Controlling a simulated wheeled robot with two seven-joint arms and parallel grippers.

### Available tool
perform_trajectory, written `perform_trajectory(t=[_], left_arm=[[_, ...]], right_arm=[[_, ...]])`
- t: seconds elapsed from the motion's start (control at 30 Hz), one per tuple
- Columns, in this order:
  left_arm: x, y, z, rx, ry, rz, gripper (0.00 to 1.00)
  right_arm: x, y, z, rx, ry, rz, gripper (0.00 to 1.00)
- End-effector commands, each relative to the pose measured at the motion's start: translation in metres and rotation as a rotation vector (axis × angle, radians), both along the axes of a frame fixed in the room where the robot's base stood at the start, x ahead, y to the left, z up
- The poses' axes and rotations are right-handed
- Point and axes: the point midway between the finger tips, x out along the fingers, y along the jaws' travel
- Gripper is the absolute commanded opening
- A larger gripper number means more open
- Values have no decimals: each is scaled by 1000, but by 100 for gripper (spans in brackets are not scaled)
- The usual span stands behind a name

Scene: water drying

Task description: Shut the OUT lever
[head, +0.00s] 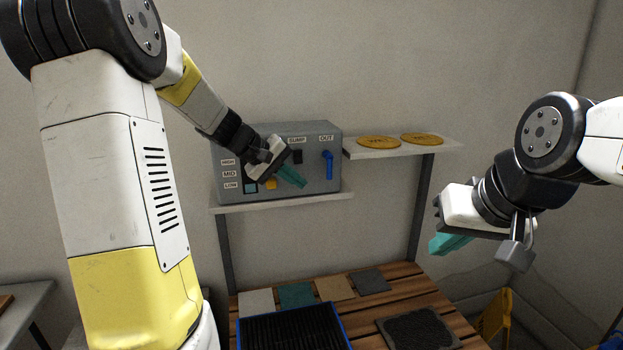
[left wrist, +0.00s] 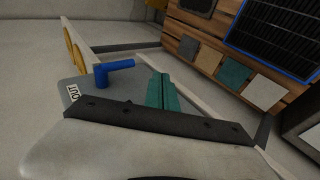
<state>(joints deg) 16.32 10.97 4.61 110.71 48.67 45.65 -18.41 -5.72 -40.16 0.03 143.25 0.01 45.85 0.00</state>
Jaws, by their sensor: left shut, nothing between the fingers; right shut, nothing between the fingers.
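The blue OUT lever (head: 328,164) is on the right of the grey control box's (head: 318,191) front, under the OUT label (head: 326,138). In the head view its handle hangs down from its pivot. The lever also shows in the left wrist view (left wrist: 115,68), upper left of the fingers. My left gripper (head: 291,176) is shut and empty in front of the box, left of the lever and apart from it. Its teal fingers show in the left wrist view (left wrist: 162,92). My right gripper (head: 447,243) is shut and empty at the right, well away from the box.
The box stands on a wall shelf (head: 300,200). A higher shelf (head: 395,149) to its right holds two yellow discs (head: 379,142). Below, a slatted wooden table (head: 395,292) carries several coloured square tiles and a blue-rimmed dark tray (head: 346,320).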

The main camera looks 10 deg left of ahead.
Motion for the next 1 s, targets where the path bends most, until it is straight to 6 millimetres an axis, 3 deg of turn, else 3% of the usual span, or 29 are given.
perform_trajectory(t=[0.5, 1.0], left_arm=[[-43, 64, 0, -1, 1, 0, 0], [-49, 67, 1, 4, 0, -6, 0]], right_arm=[[0, 0, 0, 0, 1, 0, 0], [0, 0, 0, 0, 1, 0, 0]])
